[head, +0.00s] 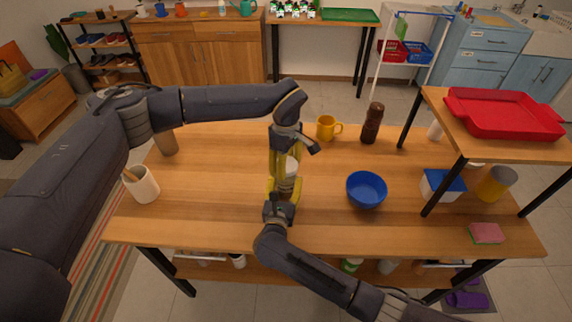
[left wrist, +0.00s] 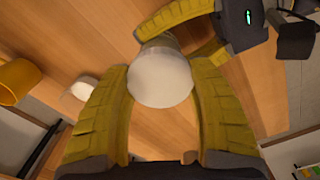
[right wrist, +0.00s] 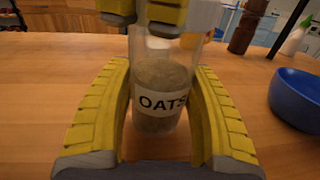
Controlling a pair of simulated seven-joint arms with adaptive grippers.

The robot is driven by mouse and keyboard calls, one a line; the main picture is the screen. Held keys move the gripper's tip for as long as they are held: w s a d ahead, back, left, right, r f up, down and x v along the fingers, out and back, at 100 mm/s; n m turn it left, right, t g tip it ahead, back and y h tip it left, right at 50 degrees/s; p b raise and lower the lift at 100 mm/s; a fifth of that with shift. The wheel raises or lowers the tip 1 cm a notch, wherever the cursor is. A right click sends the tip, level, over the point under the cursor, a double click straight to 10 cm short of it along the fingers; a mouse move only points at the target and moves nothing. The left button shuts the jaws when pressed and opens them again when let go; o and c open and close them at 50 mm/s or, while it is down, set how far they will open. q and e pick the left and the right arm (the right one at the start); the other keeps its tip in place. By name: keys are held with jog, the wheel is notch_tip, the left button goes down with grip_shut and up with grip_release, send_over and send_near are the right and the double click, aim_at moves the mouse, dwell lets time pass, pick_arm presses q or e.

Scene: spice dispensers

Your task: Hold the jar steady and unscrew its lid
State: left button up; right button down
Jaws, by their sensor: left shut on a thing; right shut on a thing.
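The clear jar (right wrist: 158,85) stands upright on the wooden table, with an OATS label and beige contents. In the head view the jar (head: 291,178) is partly hidden by my grippers. My right gripper (right wrist: 158,135) is shut on the jar's body from the front, one finger on each side; it also shows in the head view (head: 280,192). The round white lid (left wrist: 161,78) is between the fingers of my left gripper (left wrist: 161,90), which is shut on it from above. The left gripper also shows in the head view (head: 285,155). The lid's lower edge is hard to see.
A yellow mug (head: 326,127) and a brown bottle (head: 371,124) stand behind the jar. A blue bowl (head: 366,190) is to its right. A white cup (head: 142,185) stands at the left. A small white object (left wrist: 84,88), unclear, shows in the left wrist view.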

pick_arm(q)
jog(key=n, duration=1.3)
jog(key=shift+n, duration=0.3)
jog(key=n, duration=0.5)
jog(key=shift+n, duration=0.4)
jog(key=n, duration=0.9)
jog(key=shift+r, duration=0.1)
jog(key=n, duration=0.4)
jog(key=shift+n, duration=0.4)
jog(key=n, duration=0.4)
jog(key=shift+n, duration=0.3)
jog(key=n, duration=0.4)
jog(key=shift+n, duration=0.3)
